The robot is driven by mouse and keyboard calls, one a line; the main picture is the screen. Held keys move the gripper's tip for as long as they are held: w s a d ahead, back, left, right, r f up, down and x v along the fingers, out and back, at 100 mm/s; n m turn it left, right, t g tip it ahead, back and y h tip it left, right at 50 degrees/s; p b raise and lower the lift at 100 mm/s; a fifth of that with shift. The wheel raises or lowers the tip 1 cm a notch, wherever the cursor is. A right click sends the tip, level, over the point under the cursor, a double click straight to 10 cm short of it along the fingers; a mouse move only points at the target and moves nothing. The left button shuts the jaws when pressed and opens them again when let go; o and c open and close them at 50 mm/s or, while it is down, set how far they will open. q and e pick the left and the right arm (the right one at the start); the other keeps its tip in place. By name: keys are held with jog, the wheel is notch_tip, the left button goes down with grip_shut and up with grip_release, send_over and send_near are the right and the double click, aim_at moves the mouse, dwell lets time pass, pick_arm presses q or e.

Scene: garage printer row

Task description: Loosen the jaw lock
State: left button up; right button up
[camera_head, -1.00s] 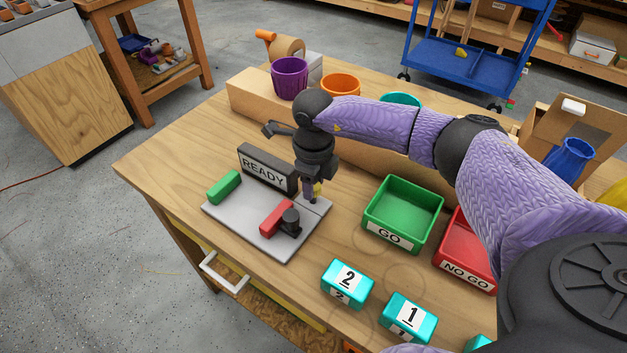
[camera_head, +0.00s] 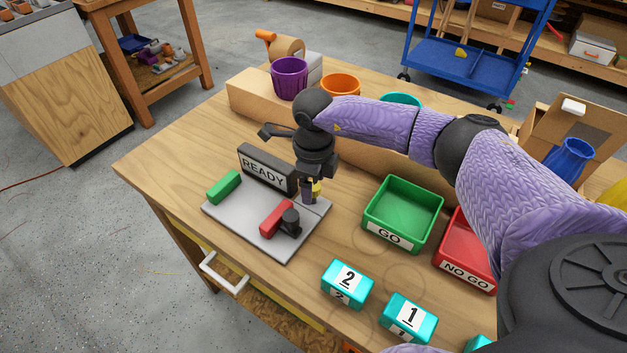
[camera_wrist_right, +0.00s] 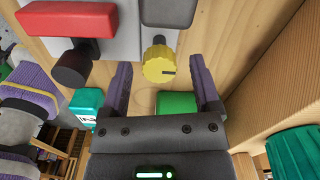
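The grey fixture plate (camera_head: 240,228) lies on the wooden bench, with a red bar (camera_head: 276,217), a black round part (camera_head: 290,222) and a green block (camera_head: 223,187) on it. A yellow ribbed knob (camera_wrist_right: 158,65) with a dark mark sits at the fixture's edge; in the head view it (camera_head: 317,188) is partly hidden by my gripper. My right gripper (camera_head: 309,194) points down at the knob. In the right wrist view its two purple fingers are apart, and the knob shows between and just beyond their tips, with gaps on both sides. My left gripper is not seen.
A READY sign (camera_head: 267,170) stands behind the plate, close to my right gripper. A green GO bin (camera_head: 402,242) and a red NO GO bin (camera_head: 463,275) stand to the right. Teal blocks numbered 2 (camera_head: 347,284) and 1 (camera_head: 408,317) are in front. A wooden ledge with cups runs behind.

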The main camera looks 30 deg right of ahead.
aim_at(314, 185)
notch_tip(314, 185, up, 6)
jog(key=shift+f+p, duration=0.15)
jog(key=shift+p, duration=0.85)
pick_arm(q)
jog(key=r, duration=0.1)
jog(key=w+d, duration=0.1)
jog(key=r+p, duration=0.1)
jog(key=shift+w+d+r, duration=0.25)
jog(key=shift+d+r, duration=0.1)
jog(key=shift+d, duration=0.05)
pick_arm(e)
notch_tip(314, 185, up, 4)
jog(key=shift+r, duration=0.1)
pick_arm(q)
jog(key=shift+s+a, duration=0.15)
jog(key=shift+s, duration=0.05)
